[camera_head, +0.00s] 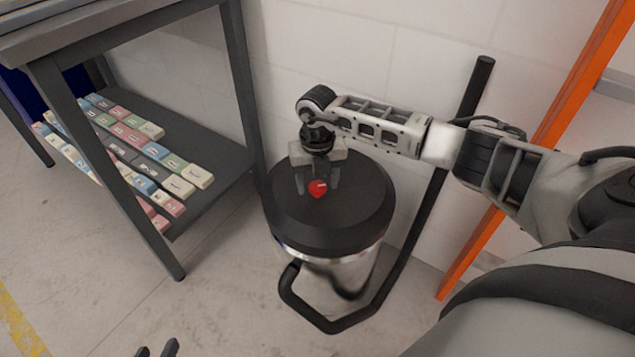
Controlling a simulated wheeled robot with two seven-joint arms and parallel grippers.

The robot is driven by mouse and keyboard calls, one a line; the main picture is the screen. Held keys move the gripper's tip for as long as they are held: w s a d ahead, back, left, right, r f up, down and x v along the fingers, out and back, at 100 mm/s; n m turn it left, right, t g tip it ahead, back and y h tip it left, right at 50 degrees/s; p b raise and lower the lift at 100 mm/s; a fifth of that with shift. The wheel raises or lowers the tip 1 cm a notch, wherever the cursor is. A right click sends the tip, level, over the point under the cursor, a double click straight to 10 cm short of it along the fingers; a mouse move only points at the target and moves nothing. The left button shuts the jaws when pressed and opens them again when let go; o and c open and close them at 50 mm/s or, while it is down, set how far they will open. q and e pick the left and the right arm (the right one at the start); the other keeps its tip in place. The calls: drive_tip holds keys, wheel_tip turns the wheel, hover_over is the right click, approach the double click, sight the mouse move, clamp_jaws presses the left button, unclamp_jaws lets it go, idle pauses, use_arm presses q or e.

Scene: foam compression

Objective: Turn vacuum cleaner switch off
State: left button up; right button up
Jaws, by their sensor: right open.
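The vacuum cleaner (328,220) stands on the floor in the middle, with a black round lid, a shiny metal body and a black bent tube. Its red switch (318,188) sits on top of the lid. My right gripper (317,186) points down over the lid with its fingers apart, one on each side of the red switch. Whether the fingers touch the switch I cannot tell. My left gripper (157,349) shows only as two dark fingertips at the bottom edge, spaced apart, with nothing seen between them.
A dark metal table (242,80) stands at the left, its lower shelf (205,207) holding several coloured boxes (130,135). A white wall (420,60) is close behind the vacuum, and an orange post (570,105) stands at the right. The floor in front is clear.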

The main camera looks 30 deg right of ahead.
drive_tip(key=shift+f, duration=0.1)
drive_tip(key=c, duration=1)
